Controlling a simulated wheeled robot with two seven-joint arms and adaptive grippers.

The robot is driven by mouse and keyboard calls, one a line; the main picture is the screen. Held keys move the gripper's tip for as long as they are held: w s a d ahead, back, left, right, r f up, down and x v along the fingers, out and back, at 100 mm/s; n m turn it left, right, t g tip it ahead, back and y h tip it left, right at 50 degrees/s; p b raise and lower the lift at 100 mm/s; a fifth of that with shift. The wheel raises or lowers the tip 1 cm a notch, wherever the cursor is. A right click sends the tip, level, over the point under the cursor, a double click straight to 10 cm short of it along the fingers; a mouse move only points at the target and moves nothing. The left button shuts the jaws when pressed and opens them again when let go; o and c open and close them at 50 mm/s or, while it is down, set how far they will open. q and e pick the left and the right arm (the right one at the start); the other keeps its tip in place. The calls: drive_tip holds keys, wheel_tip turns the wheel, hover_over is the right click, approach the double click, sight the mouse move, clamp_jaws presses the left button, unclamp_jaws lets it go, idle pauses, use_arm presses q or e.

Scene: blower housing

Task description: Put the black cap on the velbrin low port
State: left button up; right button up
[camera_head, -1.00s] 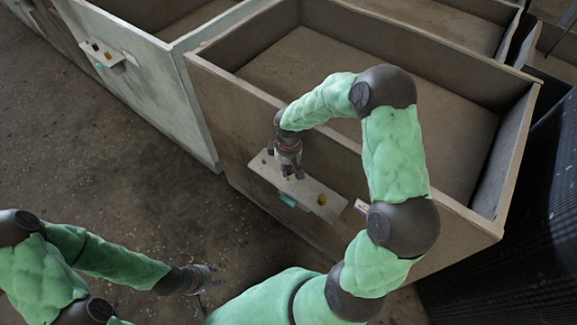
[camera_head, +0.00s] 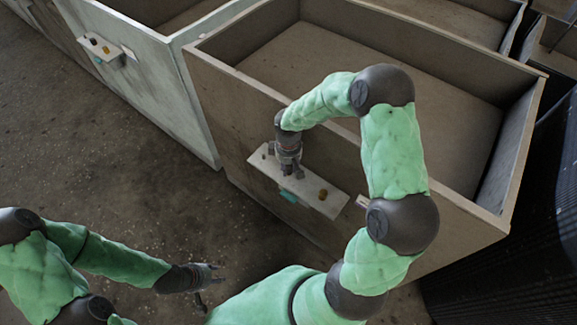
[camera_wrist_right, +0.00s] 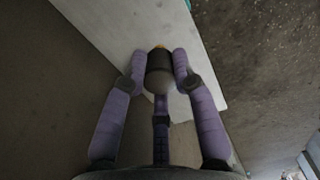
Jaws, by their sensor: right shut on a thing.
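My right gripper (camera_head: 291,174) points down over the left part of a pale shelf (camera_head: 325,207) on the brown housing's front. In the right wrist view the gripper (camera_wrist_right: 158,68) is shut on the black cap (camera_wrist_right: 158,80), a dark rounded piece between its fingers. A small orange-yellow port (camera_wrist_right: 158,46) shows just beyond the cap's far end; I cannot tell whether they touch. Another brownish-yellow port (camera_head: 322,194) stands on the shelf to the right. No readable name shows which is the velbrin low port. My left gripper (camera_head: 211,283) is open and empty, low over the floor.
The brown open-topped housing (camera_head: 240,135) stands under my right arm. A teal piece (camera_head: 288,196) sits at the shelf's front edge, and a small label (camera_head: 362,201) is to the right. A paler housing (camera_head: 160,90) with a similar shelf (camera_head: 112,57) stands left. Floor between is clear.

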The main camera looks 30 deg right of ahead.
drive_tip(key=shift+f+b, duration=0.65)
drive_tip(key=shift+f, duration=0.3)
drive_tip(key=o, duration=1)
drive_tip(key=shift+r, duration=0.1)
wheel_tip(320, 180, up, 12)
drive_tip(key=shift+f, duration=0.1)
